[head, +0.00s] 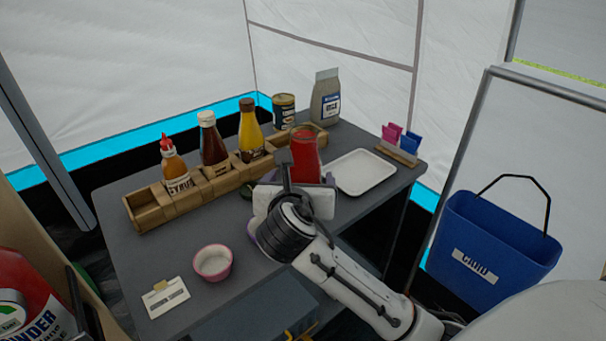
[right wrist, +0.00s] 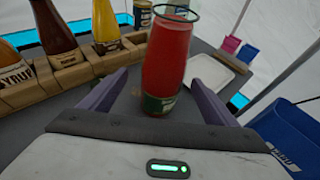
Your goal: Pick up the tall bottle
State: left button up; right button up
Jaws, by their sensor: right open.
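A tall red bottle (head: 305,150) with a dark label low on its side stands upright on the grey table. In the right wrist view the bottle (right wrist: 167,62) is directly ahead, and a dark ring shows at its top. My right gripper (head: 294,180) is at the bottle and hides its lower part in the head view. Its two purple fingers (right wrist: 160,82) are apart, one on each side of the bottle's lower part, with visible gaps. The bottle is not gripped. My left gripper is not in view.
A wooden rack (head: 152,208) with syrup, brown and yellow bottles stands behind and left. A white tray (head: 362,172) lies close right of the red bottle. A pink bowl (head: 213,263) and card (head: 167,297) are front left. A blue bucket (head: 490,250) is right of the table.

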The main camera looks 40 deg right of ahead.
aim_at(304, 173)
jog(key=b+x, duration=0.1)
jog(key=x, duration=0.3)
jog(key=shift+d+f, duration=0.1)
jog(key=shift+d, duration=0.3)
jog(key=shift+w+d+f, duration=0.1)
jog(key=shift+w+d, duration=0.05)
jog(key=shift+w, duration=0.1)
jog(key=shift+c, duration=0.3)
jog(key=c, duration=1.8)
jog(key=shift+w+r, duration=0.1)
jog(key=shift+r, duration=0.15)
grip_shut()
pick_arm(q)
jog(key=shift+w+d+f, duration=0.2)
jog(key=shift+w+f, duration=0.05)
pick_arm(e)
jog(key=shift+r, duration=0.15)
